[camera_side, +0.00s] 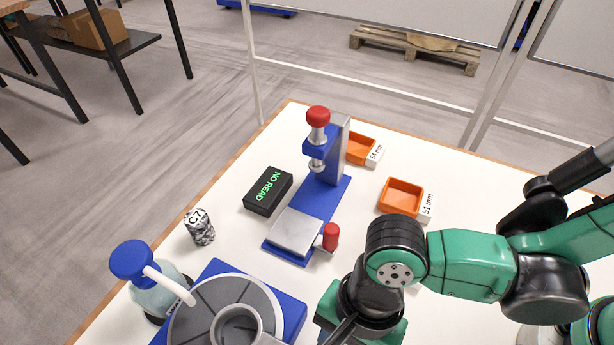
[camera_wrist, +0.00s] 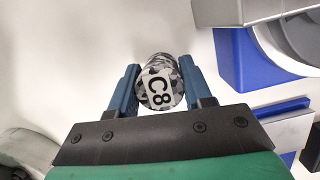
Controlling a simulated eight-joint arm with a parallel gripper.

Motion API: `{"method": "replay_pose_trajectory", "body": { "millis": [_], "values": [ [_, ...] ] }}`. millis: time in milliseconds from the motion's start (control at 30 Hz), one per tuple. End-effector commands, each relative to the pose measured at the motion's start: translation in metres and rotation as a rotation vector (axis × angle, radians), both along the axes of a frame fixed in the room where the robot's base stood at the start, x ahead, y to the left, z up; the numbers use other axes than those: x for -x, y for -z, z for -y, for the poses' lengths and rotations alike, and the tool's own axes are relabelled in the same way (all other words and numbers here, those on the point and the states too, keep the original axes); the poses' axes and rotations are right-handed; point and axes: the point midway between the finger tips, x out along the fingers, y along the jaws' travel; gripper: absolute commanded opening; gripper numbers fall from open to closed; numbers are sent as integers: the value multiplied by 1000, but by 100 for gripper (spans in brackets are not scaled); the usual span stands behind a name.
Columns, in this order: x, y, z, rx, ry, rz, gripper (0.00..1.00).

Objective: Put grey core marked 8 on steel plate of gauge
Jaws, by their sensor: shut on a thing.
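The grey mottled core marked C8 (camera_wrist: 160,85) is between the two blue fingers of my gripper (camera_wrist: 159,78), which is shut on it, its labelled end facing the wrist camera. The core is not visible in the side view, where my gripper's wrist hangs at the bottom edge and the fingers are hidden or out of frame. The steel plate (camera_side: 297,232) lies bare on the blue base of the gauge (camera_side: 322,200), up and to the left of my wrist. The gauge has a red-topped plunger above its far end and a red knob beside the plate.
Orange trays labelled 54 mm (camera_side: 360,150) and 51 mm (camera_side: 401,197) are behind and right. A blue-capped bottle (camera_side: 155,290) and round grey turntable (camera_side: 205,325) are front left.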

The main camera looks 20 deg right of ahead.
Motion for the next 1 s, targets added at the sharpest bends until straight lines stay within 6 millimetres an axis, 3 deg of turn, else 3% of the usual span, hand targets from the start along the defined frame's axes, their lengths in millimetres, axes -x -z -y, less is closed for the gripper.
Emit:
{"method": "replay_pose_trajectory", "body": {
  "millis": [233, 733, 1000],
  "values": [
    [0, -5, 0, 0, 0, 0, 0],
    [0, -46, 0, 0, 0, 0, 0],
    [0, -50, 0, 0, 0, 0, 0]
  ]
}}
